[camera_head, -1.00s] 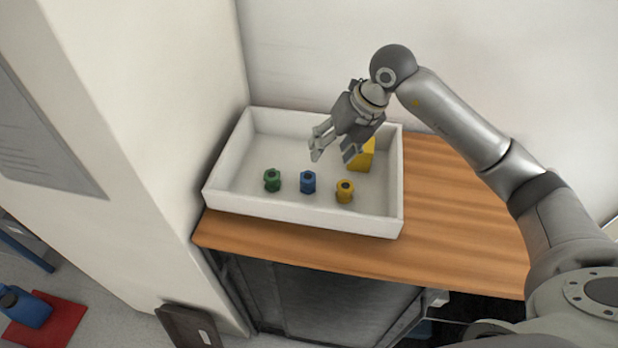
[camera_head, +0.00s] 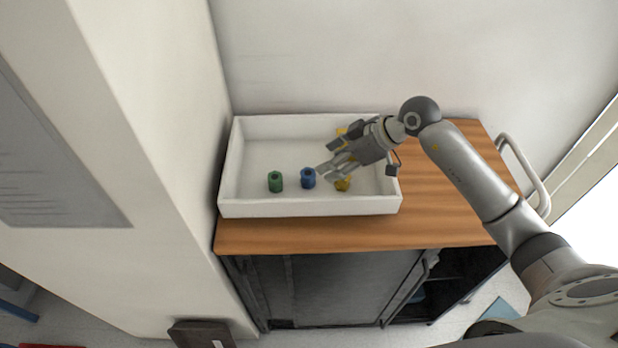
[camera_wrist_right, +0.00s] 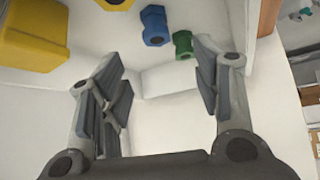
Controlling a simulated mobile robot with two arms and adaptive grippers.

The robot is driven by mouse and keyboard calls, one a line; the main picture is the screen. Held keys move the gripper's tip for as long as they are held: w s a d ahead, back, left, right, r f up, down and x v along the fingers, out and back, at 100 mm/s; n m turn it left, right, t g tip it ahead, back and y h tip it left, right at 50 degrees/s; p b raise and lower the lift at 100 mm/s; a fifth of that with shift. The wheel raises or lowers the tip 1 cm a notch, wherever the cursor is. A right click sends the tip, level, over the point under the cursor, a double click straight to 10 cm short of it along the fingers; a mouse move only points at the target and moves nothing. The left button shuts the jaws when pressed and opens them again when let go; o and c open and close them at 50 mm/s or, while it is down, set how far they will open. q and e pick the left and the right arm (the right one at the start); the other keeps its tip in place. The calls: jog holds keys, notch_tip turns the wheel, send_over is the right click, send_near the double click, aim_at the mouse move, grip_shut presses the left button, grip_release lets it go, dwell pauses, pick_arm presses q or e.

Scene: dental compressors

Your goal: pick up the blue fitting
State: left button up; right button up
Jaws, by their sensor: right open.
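The blue fitting (camera_head: 308,178) stands upright in the white tray (camera_head: 256,208), between the green fitting (camera_head: 275,181) and the yellow fitting (camera_head: 343,184). My left gripper is not in view.
A yellow block (camera_wrist_right: 35,35) sits in the tray, mostly hidden behind my right gripper in the head view. The tray stands on a wooden top (camera_head: 300,235) of a dark cabinet, against walls at the left and back. The tray's left part is empty.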

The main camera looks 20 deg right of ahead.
aim_at(309, 173)
jog(key=p+x, duration=0.1)
jog(key=x, duration=0.4)
jog(key=shift+w+f, duration=0.15)
jog(key=shift+f, duration=0.05)
jog(key=shift+w+a+f+p, duration=0.2)
jog(key=shift+a+f+p, duration=0.1)
jog(key=shift+f, duration=0.1)
jog(key=p+x, duration=0.1)
jog(key=x, duration=0.2)
jog(key=shift+w+d+f, duration=0.1)
jog(key=shift+f, duration=0.1)
jog(key=shift+w+a+f, duration=0.2)
jog(key=shift+a+f, duration=0.05)
jog(key=shift+f, duration=0.2)
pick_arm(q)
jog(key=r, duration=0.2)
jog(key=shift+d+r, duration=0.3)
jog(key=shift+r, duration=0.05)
pick_arm(e)
jog(key=c, duration=1.2)
jog(key=shift+r, duration=0.15)
